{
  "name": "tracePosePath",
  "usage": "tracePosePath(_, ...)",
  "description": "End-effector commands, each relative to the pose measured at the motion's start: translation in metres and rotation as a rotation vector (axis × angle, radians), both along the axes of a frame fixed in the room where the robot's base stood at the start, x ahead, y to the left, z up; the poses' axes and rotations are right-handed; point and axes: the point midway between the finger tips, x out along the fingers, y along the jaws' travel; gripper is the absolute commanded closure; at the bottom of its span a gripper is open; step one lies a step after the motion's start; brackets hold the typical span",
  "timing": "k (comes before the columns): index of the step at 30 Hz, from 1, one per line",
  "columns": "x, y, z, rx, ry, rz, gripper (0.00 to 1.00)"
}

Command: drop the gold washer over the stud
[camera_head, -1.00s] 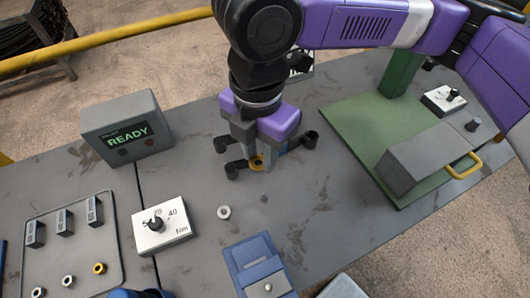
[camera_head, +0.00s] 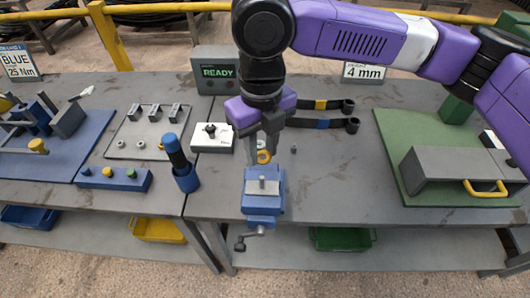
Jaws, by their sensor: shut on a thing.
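The gold washer (camera_head: 263,157) is between the fingertips of my gripper (camera_head: 263,150), which is shut on it. The washer is seen as a ring with its hole showing, in front of and apart from the blue vise (camera_head: 262,205) in the picture, just above its rear end. A grey block with a short upright stud (camera_head: 262,183) is at the top of the vise. The washer is up and behind the stud in the view. Its exact height over the bench cannot be told.
A white dial box (camera_head: 212,137) and a blue screwdriver-like tool in a holder (camera_head: 185,175) stand left of the vise. A green plate with a grey box (camera_head: 455,170) is at right.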

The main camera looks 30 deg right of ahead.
Motion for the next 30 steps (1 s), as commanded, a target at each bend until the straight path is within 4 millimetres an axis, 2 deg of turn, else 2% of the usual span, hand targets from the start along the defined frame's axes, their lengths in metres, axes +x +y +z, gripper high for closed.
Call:
tracePosePath(3, 0.0031, -0.0020, -0.0001, 0.001, -0.004, 0.134, 0.95)
tracePosePath(9, 0.0031, -0.0017, -0.0002, 0.002, -0.005, 0.268, 0.95)
tracePosePath(26, 0.0024, -0.0009, 0.0009, 0.004, -0.004, 0.287, 0.95)
tracePosePath(30, 0.0026, -0.0013, -0.0086, 0.003, -0.005, 0.286, 0.95)
